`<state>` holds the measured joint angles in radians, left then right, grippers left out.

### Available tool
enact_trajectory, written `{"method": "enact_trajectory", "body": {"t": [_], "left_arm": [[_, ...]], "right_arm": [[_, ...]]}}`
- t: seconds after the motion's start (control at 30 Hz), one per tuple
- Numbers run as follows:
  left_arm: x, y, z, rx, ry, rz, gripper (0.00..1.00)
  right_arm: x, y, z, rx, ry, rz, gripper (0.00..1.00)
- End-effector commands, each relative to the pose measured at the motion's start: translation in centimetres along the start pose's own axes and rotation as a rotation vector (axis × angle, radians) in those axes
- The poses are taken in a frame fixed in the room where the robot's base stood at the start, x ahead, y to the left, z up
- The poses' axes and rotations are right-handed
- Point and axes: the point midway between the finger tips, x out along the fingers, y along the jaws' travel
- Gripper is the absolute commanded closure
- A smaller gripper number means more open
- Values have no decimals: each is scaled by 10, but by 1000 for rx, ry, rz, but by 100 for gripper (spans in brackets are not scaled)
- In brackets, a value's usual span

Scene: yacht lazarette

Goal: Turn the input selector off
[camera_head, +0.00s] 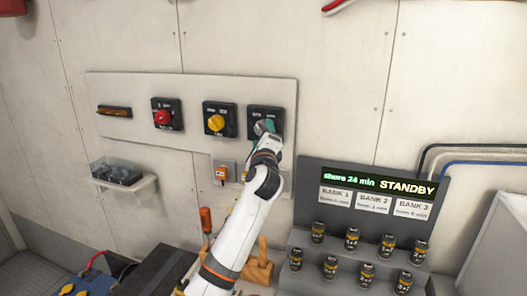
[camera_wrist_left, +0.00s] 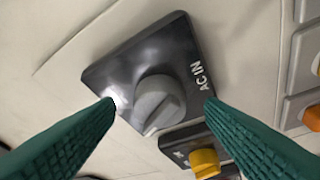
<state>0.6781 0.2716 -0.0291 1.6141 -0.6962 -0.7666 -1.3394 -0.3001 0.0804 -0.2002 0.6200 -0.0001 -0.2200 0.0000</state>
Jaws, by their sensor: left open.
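The input selector (camera_head: 280,113), a black square plate, is the rightmost of the dark switches on the pale wall panel; my left gripper hides much of it. In the left wrist view a round grey knob (camera_wrist_left: 158,104) with a slot stands on the black plate (camera_wrist_left: 112,72) lettered "AC IN". My left gripper (camera_head: 267,130) is open in front of it. Its green fingers (camera_wrist_left: 162,106) lie on either side of the knob, with gaps visible; whether they touch the plate is unclear. My right gripper is in neither view.
A yellow knob (camera_head: 216,122) and a red knob (camera_head: 163,117) sit to the left on the same panel. Below is a small box with an orange switch (camera_head: 221,173). A display reading "STANDBY" (camera_head: 378,183) and several small canisters stand at the right.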

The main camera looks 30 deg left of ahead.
Motion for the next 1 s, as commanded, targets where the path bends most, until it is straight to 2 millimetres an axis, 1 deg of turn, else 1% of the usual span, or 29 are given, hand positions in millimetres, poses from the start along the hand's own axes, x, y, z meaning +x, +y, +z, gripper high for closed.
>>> {"method": "enact_trajectory", "body": {"t": [0.03,0.3,0.4,0.5,0.6,0.7,1.0], "left_arm": [[-10,-2,2,-1,-1,3,36],[-66,-3,2,-2,-3,2,36],[-84,-3,2,0,-3,1,36],[-95,-2,2,0,-2,0,36],[-102,-2,1,0,-2,-2,36],[-105,-1,1,0,-2,-1,36],[-104,-1,1,0,-2,-2,36]], "right_arm": [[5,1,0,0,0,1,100],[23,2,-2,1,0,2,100],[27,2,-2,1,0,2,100],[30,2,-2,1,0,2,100],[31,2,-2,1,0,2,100],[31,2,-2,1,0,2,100],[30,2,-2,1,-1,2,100]]}}
